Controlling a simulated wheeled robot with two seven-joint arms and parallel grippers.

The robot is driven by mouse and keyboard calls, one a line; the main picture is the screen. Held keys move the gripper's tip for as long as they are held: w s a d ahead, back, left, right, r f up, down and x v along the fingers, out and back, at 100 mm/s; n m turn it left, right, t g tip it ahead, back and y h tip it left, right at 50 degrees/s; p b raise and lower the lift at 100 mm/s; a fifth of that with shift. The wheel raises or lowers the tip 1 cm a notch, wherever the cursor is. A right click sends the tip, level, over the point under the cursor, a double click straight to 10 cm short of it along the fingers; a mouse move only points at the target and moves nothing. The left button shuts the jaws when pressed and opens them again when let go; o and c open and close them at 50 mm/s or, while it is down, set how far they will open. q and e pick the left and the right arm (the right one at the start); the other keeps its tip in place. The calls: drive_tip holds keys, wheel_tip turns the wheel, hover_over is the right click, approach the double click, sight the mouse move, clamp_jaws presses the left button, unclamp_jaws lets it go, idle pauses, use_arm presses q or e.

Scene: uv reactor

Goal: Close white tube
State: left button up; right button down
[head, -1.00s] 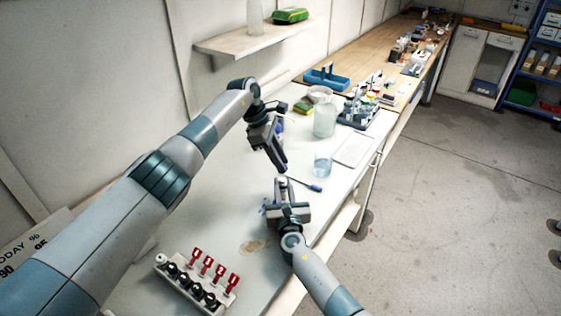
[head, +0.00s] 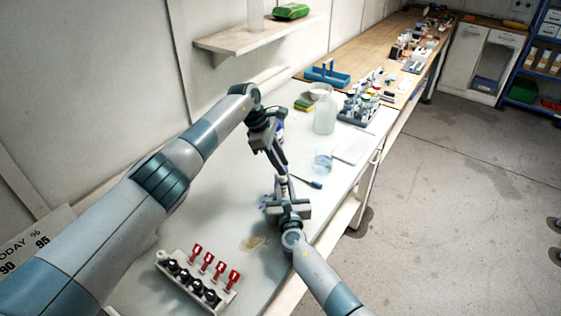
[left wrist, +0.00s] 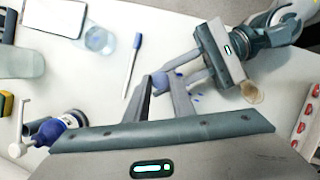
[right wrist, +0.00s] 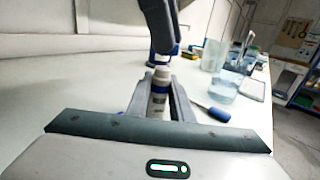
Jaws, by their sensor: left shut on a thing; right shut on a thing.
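The white tube (right wrist: 158,98) stands upright between the fingers of my right gripper (head: 285,197), which is shut on it. It shows a printed label and a narrower white top in the right wrist view. My left gripper (head: 283,172) reaches down from above, its tips close over the tube's top. In the left wrist view its fingers are shut on a small blue piece (left wrist: 160,84) that looks like a cap. The tube's body is mostly hidden there. I cannot tell whether cap and tube touch.
A rack with red-topped items (head: 200,279) stands at the front. The bench between is mostly clear.

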use_arm(q)
drive_tip(key=shift+f, duration=0.7)
drive_tip(key=shift+f, duration=0.55)
idle(0.4)
drive_tip(key=o, duration=1)
use_arm(e)
drive_tip(key=shift+f, duration=0.1)
use_arm(q)
drive_tip(key=shift+r, duration=0.1)
drive_tip(key=shift+r, duration=2.15)
drive_tip(key=o, duration=0.6)
drive_tip(key=shift+c, duration=0.2)
